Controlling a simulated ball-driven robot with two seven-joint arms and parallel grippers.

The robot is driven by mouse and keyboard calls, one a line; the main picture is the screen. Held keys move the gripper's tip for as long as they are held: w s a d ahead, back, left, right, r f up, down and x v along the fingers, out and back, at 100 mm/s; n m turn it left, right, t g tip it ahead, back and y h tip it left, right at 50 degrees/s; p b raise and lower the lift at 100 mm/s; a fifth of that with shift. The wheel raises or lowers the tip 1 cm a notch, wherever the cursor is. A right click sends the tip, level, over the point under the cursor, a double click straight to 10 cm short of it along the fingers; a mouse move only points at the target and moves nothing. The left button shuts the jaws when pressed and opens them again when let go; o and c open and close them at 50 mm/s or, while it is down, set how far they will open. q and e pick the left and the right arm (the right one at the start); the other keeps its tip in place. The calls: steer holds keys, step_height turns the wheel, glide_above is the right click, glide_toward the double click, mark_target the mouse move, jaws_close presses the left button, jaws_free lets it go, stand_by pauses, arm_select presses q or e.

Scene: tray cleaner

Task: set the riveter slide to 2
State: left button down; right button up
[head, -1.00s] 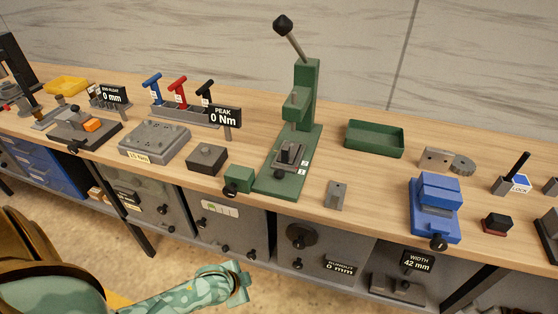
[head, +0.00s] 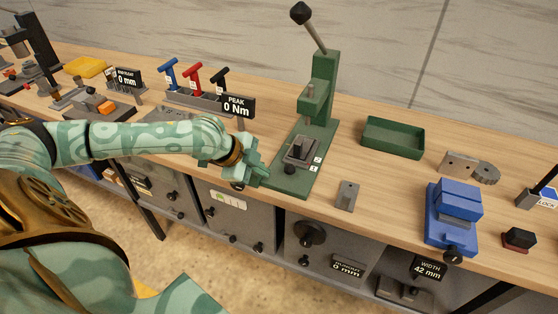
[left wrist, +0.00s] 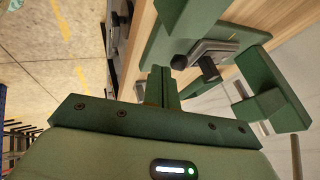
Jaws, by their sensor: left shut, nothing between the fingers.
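The green riveter (head: 318,100) stands on the bench with its lever raised, its ball knob at the top. Its grey slide (head: 301,150) with a dark knob sits on the green base, beside two small white number labels (head: 315,164). I cannot tell which number the slide stands at. My left gripper (head: 258,175) is shut and empty, just left of the riveter base and apart from the slide. In the left wrist view the shut fingers (left wrist: 163,85) point toward the base, with the slide (left wrist: 212,55) and its dark knob just beyond them to the right. My right gripper is not in view.
A green tray (head: 393,138) lies right of the riveter. A small grey plate (head: 347,195) lies near the bench's front edge, and a blue vise-like fixture (head: 452,215) stands further right. The PEAK sign (head: 237,106) and a T-handle rack (head: 192,100) are behind my left arm.

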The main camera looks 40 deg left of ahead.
arm_select(q)
step_height(320, 180, up, 3)
steer(key=a, duration=0.3)
steer(key=b, duration=0.3)
glide_toward(279, 169)
steer(key=d+f, duration=0.1)
steer(key=w+d+f, duration=0.1)
steer(key=f, duration=0.1)
steer(key=d+f, duration=0.2)
steer(key=shift+w, duration=0.3)
steer(key=w, duration=0.1)
steer(key=w+a, duration=0.1)
steer(key=w, duration=0.1)
steer(key=shift+r+b, duration=0.15)
steer(key=shift+b, duration=0.25)
steer(key=shift+w+a, duration=0.1)
steer(key=shift+w, duration=0.2)
steer(key=shift+r, duration=0.1)
